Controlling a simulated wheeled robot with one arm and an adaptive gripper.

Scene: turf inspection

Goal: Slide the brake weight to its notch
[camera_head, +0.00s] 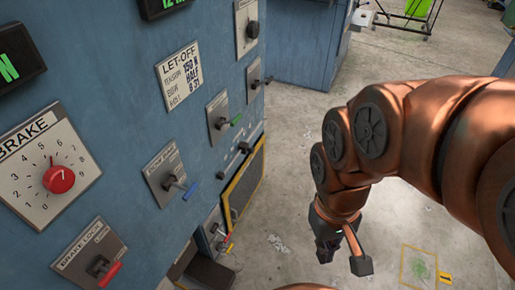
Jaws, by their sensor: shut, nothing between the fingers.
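I cannot pick out the brake weight or its notch for certain. A small rod with dark pieces on it (234,158) sits on the blue machine's side, above a yellow-framed dark panel (243,182); it is too small to tell what it is. The BRAKE dial (48,165) has a red knob pointing up near the middle of its scale. The BRAKE LOCK lever (104,270) with a red handle is at lower left. My gripper (343,256) hangs low over the floor, right of the machine and apart from it, shut and empty.
The blue machine (110,100) fills the left side, with a LET-OFF placard (180,75) and a blue-handled lever (172,179). More levers (217,238) stick out low down. A yellow floor marking (419,268) is at lower right. Open floor lies between machine and arm.

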